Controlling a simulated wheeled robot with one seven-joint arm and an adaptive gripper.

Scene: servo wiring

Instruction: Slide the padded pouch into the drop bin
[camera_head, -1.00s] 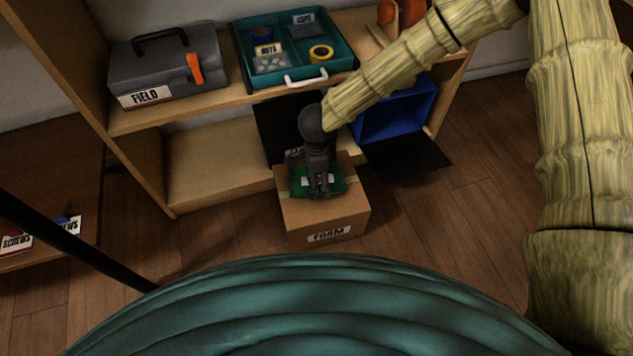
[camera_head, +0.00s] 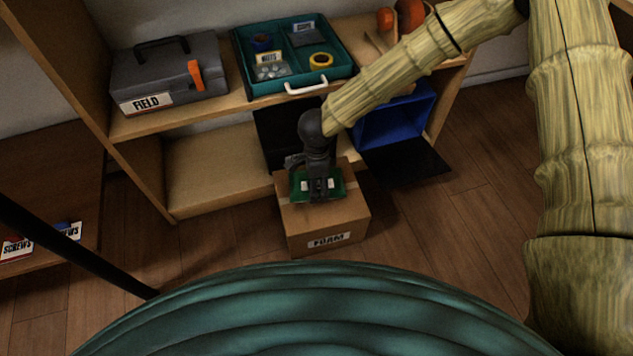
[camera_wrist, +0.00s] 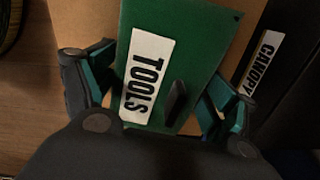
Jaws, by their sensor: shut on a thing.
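The padded pouch, green with a white TOOLS label, shows in the head view (camera_head: 335,193) and in the wrist view (camera_wrist: 192,60). My gripper (camera_head: 318,190), also in the wrist view (camera_wrist: 160,100), is shut on it. The pouch is over the top of the FOAM cardboard box (camera_head: 290,225); I cannot tell whether it touches the box. A blue open-fronted bin (camera_head: 395,125) stands on the lower shelf, to the right of my gripper. It is the only open bin I see, but no label on it confirms it as the drop bin. My arm hides part of it.
A black panel (camera_head: 272,130) stands behind my gripper; a CANOPY label (camera_wrist: 262,55) shows on a dark surface in the wrist view. A black flat panel (camera_head: 410,165) lies before the blue bin.

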